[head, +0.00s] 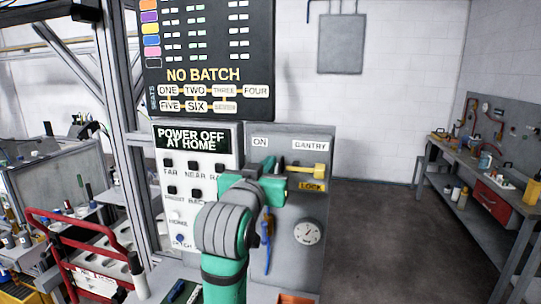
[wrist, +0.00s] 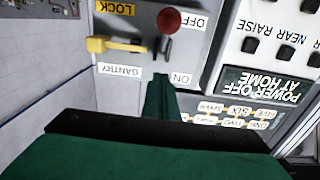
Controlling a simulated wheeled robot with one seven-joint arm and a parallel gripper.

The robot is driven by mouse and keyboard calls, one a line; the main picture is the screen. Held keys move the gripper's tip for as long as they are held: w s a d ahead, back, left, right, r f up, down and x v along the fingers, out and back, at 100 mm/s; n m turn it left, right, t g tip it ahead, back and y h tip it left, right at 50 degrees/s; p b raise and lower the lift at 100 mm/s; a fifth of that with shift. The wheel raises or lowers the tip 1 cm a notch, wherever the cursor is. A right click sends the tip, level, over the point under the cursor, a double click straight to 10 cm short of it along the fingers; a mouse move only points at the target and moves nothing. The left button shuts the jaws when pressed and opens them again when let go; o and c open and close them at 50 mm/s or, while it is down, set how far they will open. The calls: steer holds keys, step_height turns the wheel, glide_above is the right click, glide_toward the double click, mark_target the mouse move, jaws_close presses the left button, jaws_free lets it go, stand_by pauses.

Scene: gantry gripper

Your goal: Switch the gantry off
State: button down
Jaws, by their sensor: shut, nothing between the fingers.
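The grey gantry switch panel (head: 262,132) carries ON and GANTRY labels. In the wrist view, which is upside down, a lever with a red ball knob (wrist: 168,19) stands on this panel, its knob beside the OFF label (wrist: 195,21). The ON label (wrist: 181,79) is at the lever's other end. A yellow handle (wrist: 103,44) sits beside the lever, near the yellow LOCK label (wrist: 115,8). My gripper (head: 278,164) is shut and empty in front of the panel. Its green fingertips (wrist: 161,82) are near the ON label, apart from the knob. My arm hides the lever in the head view.
A sign (head: 192,139) reads POWER OFF AT HOME, above a white button panel (head: 165,222). The board (head: 210,55) above reads NO BATCH. A gauge (head: 308,232) is below the switch.

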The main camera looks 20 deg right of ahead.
steer(key=v, duration=0.7)
stand_by(0.7)
steer(key=a+f+n+t+y, duration=0.1)
steer(key=a+f+n+y, duration=0.15)
steer(key=f, duration=1.25)
steer(key=a+f+n+t+y, duration=0.1)
steer(key=a+f+n+y, duration=0.2)
steer(key=f, duration=1.2)
steer(key=s+a+f+n+y, duration=0.1)
steer(key=s+a+f, duration=0.2)
steer(key=s+f, duration=0.4)
steer(key=s+a+f+n+y, duration=0.1)
steer(key=s+a+f, duration=0.4)
steer(key=f, duration=0.4)
steer(key=s+a+f+y, duration=0.1)
steer(key=s+f, duration=0.1)
steer(key=s, duration=1.2)
steer(key=s+a+f+g+y, duration=0.1)
steer(key=s+a+f, duration=0.1)
steer(key=s, duration=1.3)
steer(key=shift+s+a+f+m+g+y, duration=0.25)
steer(key=shift+a+f+m+g+y, duration=0.1)
steer(key=shift+f, duration=0.4)
